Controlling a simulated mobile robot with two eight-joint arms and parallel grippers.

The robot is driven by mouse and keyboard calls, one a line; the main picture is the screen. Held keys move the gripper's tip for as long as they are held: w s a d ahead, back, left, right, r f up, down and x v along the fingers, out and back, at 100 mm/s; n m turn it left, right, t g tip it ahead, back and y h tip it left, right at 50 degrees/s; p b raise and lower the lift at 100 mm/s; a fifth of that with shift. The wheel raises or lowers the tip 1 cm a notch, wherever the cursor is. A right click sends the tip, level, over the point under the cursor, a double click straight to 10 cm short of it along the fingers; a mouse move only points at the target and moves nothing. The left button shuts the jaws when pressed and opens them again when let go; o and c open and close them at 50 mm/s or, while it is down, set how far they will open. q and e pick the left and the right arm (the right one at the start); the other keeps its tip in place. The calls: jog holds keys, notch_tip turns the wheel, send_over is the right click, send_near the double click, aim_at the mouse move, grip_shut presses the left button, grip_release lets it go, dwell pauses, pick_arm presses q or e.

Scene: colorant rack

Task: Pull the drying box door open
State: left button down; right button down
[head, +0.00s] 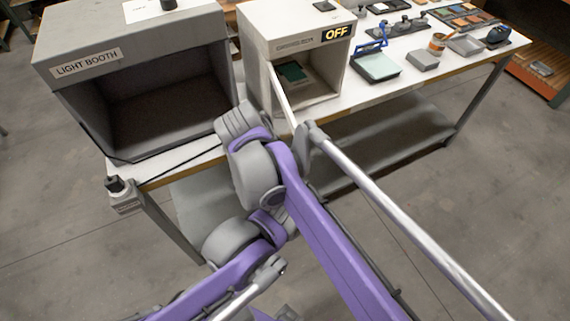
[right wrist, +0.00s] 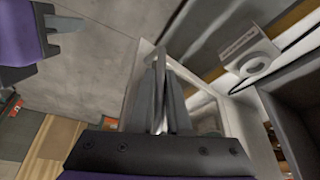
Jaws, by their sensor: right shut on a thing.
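The drying box (head: 258,25) is a white box with an "OFF" display, standing on the bench right of the light booth. Its door (head: 283,96) stands swung out from the front, seen nearly edge-on, and the inside shows a green item (head: 291,72). My right gripper (right wrist: 160,75) is shut on a thin part of the door in the right wrist view; the exact grip spot is hard to see. My arm hides this gripper in the head view. My left gripper (right wrist: 64,24) shows only partly in the right wrist view, apart from the door.
The grey light booth (head: 60,42) stands close on the left of the drying box. A small device with a round knob (head: 120,195) sits at the bench's left corner. A tray scale (head: 376,65) and several small items stand to the right. The floor before the bench is clear.

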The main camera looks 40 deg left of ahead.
dwell(0.3)
jog(key=c, duration=0.9)
grip_release()
jog(key=shift+r, duration=0.1)
jog(key=v, duration=1)
jog(key=shift+s+r, duration=0.1)
jog(key=shift+r, duration=0.2)
